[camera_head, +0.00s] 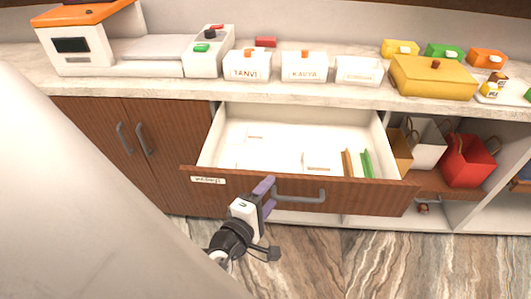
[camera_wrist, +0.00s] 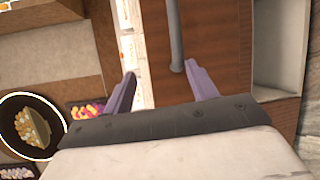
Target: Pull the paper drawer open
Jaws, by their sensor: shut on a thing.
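The paper drawer (camera_head: 225,138) stands pulled well out from under the counter, its white inside showing. Its brown wood front (camera_head: 370,198) carries a small white label (camera_head: 208,180) at the left, with writing too small to read surely. A grey bar handle (camera_head: 303,196) is on the front. My gripper (camera_head: 268,197) is at the left end of the handle, one purple finger above it and one below. The exact contact is partly hidden.
Boxes and a weighing machine (camera_head: 85,45) stand on the counter (camera_head: 290,86). A closed cupboard (camera_head: 95,125) is left of the drawer. Open shelves with a red bag (camera_head: 466,160) are at the right. The marbled floor (camera_head: 370,265) in front is clear.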

